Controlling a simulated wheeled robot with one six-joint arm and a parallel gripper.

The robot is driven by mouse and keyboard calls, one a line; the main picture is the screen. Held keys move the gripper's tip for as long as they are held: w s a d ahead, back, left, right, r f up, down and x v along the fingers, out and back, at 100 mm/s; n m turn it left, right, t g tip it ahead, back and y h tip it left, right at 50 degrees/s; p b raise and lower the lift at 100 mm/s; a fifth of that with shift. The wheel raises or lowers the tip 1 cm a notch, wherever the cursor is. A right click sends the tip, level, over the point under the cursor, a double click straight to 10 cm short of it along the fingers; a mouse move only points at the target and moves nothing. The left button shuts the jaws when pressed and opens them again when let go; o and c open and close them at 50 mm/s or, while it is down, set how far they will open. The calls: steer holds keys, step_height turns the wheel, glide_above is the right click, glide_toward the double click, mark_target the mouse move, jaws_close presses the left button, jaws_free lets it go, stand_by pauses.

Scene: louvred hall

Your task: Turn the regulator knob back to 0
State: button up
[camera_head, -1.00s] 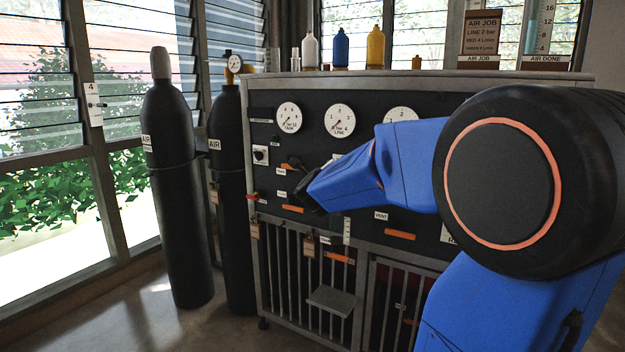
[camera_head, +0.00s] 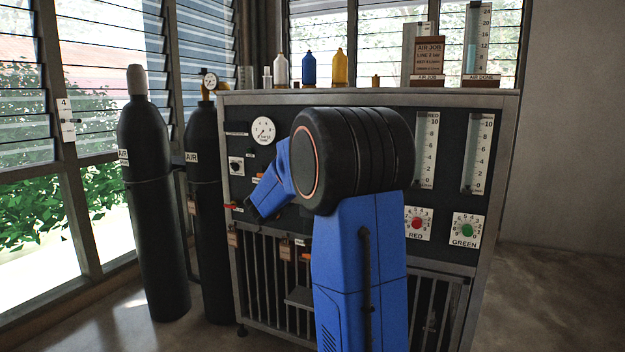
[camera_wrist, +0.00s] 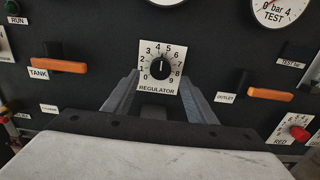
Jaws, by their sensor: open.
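The regulator knob (camera_wrist: 161,69) is a black round knob on a white square dial plate marked 0 to 9, labelled REGULATOR. Its white pointer line stands nearly upright, between 4 and 5; the 0 is at the lower left of the dial. In the wrist view my gripper (camera_wrist: 159,78) is open, its two grey fingers either side of the dial's lower half. I see no contact with the knob, and cannot tell the gap to the panel. In the head view my arm hides the regulator and most of the gripper.
Orange handles flank the dial: TANK (camera_wrist: 53,66) at left, OUTLET (camera_wrist: 270,94) at right. A red knob (camera_head: 417,224) and a green knob (camera_head: 467,230) sit on the panel's right. Two black AIR cylinders (camera_head: 150,210) stand left. Bottles (camera_head: 310,68) line the cabinet top.

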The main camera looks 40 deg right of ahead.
steer(key=shift+x, duration=3.05)
jaws_close()
